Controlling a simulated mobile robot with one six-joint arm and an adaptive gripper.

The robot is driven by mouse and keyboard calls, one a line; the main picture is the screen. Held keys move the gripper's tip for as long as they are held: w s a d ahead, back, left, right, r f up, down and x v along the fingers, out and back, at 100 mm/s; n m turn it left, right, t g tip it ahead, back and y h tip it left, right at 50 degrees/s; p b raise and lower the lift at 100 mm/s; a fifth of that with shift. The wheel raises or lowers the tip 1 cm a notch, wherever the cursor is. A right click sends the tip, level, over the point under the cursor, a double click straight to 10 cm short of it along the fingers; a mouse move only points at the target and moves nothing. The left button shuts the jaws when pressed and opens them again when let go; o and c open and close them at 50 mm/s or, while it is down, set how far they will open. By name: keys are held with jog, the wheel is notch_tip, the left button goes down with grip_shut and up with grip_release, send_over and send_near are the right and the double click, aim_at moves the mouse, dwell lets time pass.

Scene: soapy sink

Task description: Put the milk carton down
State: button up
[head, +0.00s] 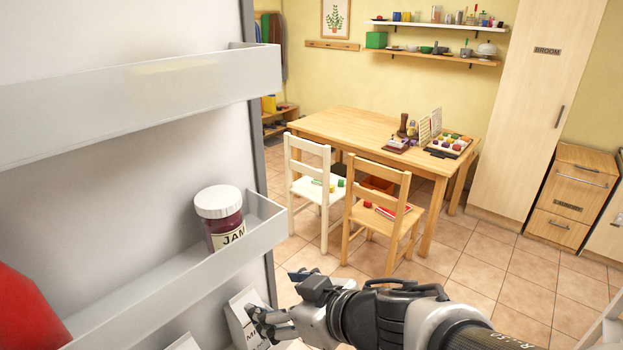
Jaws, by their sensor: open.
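The white milk carton (240,318), with partly visible dark lettering, stands low by the fridge door at the bottom of the head view. It looks slightly tilted in the picture, and its lower part is cut off by the frame edge. My gripper (281,300) is open at the carton's right side. One finger overlaps the carton's front in the picture, and the other is apart from it, further up and right. Whether a finger touches the carton I cannot tell. What the carton rests on is hidden.
A jam jar (221,216) stands in the door shelf (180,285) above the carton. An empty door bin (130,108) is higher up. A red object (25,310) is at the lower left. Beyond are a table (350,127), two chairs and open tiled floor.

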jog(key=w+d+r+m+t+h, duration=0.3)
jog(key=w+d+r+h, duration=0.1)
jog(key=d, duration=0.4)
jog(key=s+d+m+h, duration=0.3)
jog(key=d+m+h, duration=0.15)
jog(key=d, duration=0.75)
jog(key=s+f+m+g, duration=0.1)
jog(key=s+f+g, duration=0.1)
jog(key=s, duration=0.5)
jog(key=s+a+f+m+g, duration=0.1)
jog(key=s+g, duration=0.3)
jog(key=s, duration=0.4)
jog(key=shift+s+f, duration=0.3)
jog(key=shift+f, duration=0.3)
jog(key=shift+a+y, duration=0.1)
jog(key=shift+y, duration=0.15)
